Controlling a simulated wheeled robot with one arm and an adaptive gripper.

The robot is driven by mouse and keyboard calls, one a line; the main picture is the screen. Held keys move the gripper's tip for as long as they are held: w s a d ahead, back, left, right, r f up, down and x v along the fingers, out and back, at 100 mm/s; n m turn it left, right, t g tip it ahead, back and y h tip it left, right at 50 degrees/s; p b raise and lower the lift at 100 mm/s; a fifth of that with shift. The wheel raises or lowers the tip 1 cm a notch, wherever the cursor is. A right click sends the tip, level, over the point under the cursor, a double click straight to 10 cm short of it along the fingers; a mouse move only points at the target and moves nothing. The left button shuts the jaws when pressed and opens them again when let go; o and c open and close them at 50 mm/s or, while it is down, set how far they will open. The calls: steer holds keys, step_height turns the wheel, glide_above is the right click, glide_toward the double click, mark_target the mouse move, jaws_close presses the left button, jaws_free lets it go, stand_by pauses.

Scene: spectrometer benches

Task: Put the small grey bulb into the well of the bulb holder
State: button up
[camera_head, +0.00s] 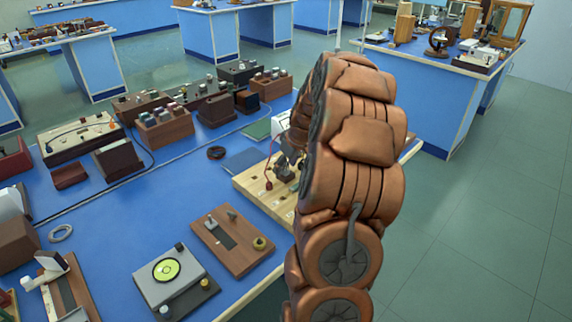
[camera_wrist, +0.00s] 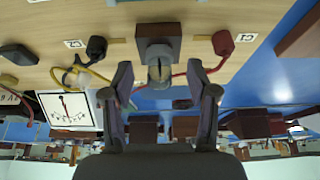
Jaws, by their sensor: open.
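My gripper (camera_wrist: 158,76) is open in the wrist view, with one dark finger on each side. A small grey bulb (camera_wrist: 158,70) shows between the fingertips, with a gap on both sides. It meets a brown block with a dark face, seemingly the bulb holder (camera_wrist: 158,33), on the pale wooden board (camera_wrist: 205,18). I cannot tell how deep the bulb sits in the well. In the head view my gripper (camera_head: 287,166) is low over the wooden board (camera_head: 252,186), partly hidden by my arm. The bulb and holder cannot be made out there.
A red lead's plug (camera_wrist: 222,42) and a black plug (camera_wrist: 96,48) flank the holder. A white meter (camera_wrist: 68,109) stands close by. On the blue bench (camera_head: 110,225) are a brown board (camera_head: 222,248) and a grey device (camera_head: 168,272). Wooden boxes (camera_head: 165,128) crowd the back.

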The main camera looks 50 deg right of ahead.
steer(key=v, duration=1.2)
steer(key=s+a+r+n+g+y+p, duration=0.1)
steer(key=s+a+g, duration=0.15)
steer(key=a, duration=1.05)
steer(key=s+a+r+g+p, duration=0.1)
steer(key=s+a, duration=0.2)
steer(key=a, duration=1)
steer(key=s+a+f+g, duration=0.1)
steer(key=s+a, duration=0.2)
steer(key=s, duration=0.3)
steer(key=s+a+f+p, duration=0.1)
steer(key=s+a, duration=0.3)
steer(key=s, duration=0.3)
steer(key=s+a+g+h, duration=0.1)
steer(key=s+a, duration=0.3)
steer(key=s, duration=0.3)
steer(key=shift+f+m+g+p, duration=0.35)
steer(key=shift+f+m, duration=0.05)
